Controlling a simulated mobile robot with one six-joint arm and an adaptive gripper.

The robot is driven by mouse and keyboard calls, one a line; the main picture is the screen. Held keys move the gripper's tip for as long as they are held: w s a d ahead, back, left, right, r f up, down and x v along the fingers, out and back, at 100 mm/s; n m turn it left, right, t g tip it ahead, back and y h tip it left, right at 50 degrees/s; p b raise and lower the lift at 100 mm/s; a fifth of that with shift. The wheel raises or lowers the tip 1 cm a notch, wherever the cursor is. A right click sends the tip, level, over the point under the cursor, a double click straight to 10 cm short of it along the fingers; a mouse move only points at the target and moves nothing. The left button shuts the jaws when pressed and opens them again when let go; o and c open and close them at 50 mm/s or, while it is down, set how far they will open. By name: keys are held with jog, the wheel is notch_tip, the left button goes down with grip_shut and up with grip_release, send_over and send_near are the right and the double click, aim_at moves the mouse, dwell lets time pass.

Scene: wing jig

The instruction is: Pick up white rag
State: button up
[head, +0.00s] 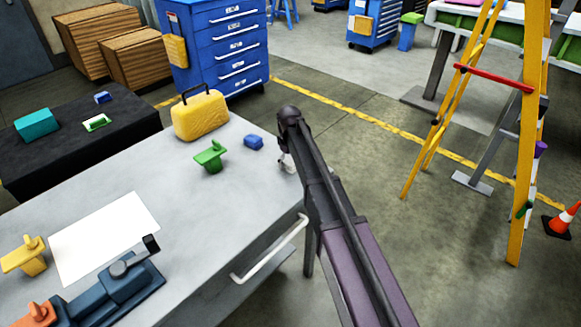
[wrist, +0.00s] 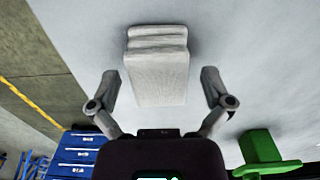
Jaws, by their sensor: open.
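A folded white rag (wrist: 158,70) lies on the grey table top in the wrist view, its layered folds toward the top of the picture. My gripper (wrist: 160,85) is open, with one finger on each side of the rag and a gap between each finger and the cloth. I cannot tell how high the fingers are above the table. In the head view my gripper (head: 287,163) is at the table's right edge, mostly behind my own arm.
A white sheet (head: 105,235) and a blue vise (head: 115,285) are nearer the front. A yellow ladder (head: 530,130) stands at right; floor between is clear.

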aim_at(289, 160)
dwell(0.4)
jog(key=c, duration=1.2)
jog(key=shift+r, duration=0.2)
notch_tip(289, 160, up, 3)
jog(key=p, duration=0.3)
jog(key=shift+f, duration=0.15)
jog(key=s+d, duration=0.1)
jog(key=s, duration=0.4)
jog(key=s+d+r+p, duration=0.1)
jog(key=s+d, duration=0.1)
jog(key=s, duration=0.3)
jog(key=s+d+r+p, duration=0.1)
jog(key=s, duration=0.4)
jog(key=shift+s+d, duration=0.2)
jog(key=shift+d, duration=0.1)
jog(key=o, duration=0.4)
jog(key=shift+c, duration=1)
